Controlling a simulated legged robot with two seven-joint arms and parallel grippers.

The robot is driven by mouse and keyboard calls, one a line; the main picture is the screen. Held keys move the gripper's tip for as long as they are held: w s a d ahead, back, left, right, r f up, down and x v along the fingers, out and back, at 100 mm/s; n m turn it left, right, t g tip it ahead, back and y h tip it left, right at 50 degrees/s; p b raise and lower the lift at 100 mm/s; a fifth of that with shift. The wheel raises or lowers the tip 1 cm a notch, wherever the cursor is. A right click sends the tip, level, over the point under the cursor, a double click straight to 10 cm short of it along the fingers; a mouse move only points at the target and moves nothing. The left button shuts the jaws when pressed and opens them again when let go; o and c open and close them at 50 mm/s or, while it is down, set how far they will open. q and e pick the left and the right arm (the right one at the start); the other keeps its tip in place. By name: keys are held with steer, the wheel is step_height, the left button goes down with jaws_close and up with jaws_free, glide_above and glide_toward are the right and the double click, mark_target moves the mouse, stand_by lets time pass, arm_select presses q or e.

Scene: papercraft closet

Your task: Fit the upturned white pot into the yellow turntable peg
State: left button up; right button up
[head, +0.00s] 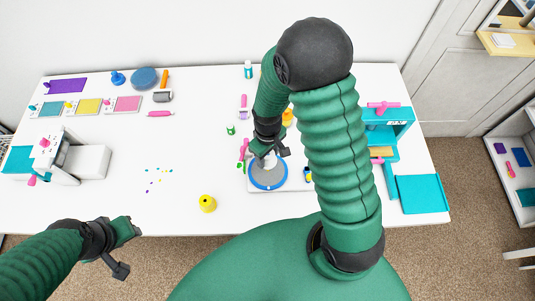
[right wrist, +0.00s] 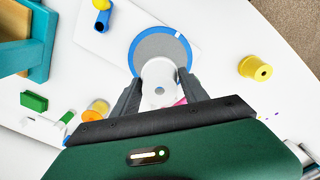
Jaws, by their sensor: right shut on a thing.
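The white pot (right wrist: 158,75) is between the fingers of my right gripper (right wrist: 158,92), which is shut on it. The pot shows a small dark hole in its end. In the head view the pot (head: 270,161) is over the grey, blue-rimmed turntable (head: 268,181). In the right wrist view it overlaps the near part of the turntable disc (right wrist: 165,45). I cannot tell whether it touches the disc. No yellow peg shows on the disc; the pot may hide it. My left gripper (head: 132,229) is over the table's front left edge, away from the pot; its jaw state is unclear.
A yellow cone-like piece (head: 207,204) with a hole on top stands left of the turntable. A teal stand (head: 388,130) and teal tray (head: 422,194) are on the right. A white machine (head: 65,160) is at the left. The table between is mostly clear, with small scattered bits.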

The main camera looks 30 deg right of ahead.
mark_target(268, 165)
steer(key=shift+f+b, duration=2.5)
steer(key=shift+f, duration=1.1)
steer(key=o, duration=1.5)
step_height(268, 165, up, 17)
steer(key=shift+f+p, duration=0.15)
steer(key=shift+p, duration=0.3)
steer(key=s+a+m+t, duration=0.1)
steer(key=s+a+f, duration=0.1)
steer(key=s+a, duration=0.1)
steer(key=s+a+f+m+t, duration=0.1)
steer(key=shift+s+a+m+t, duration=0.25)
steer(key=shift+a+m+t, duration=0.05)
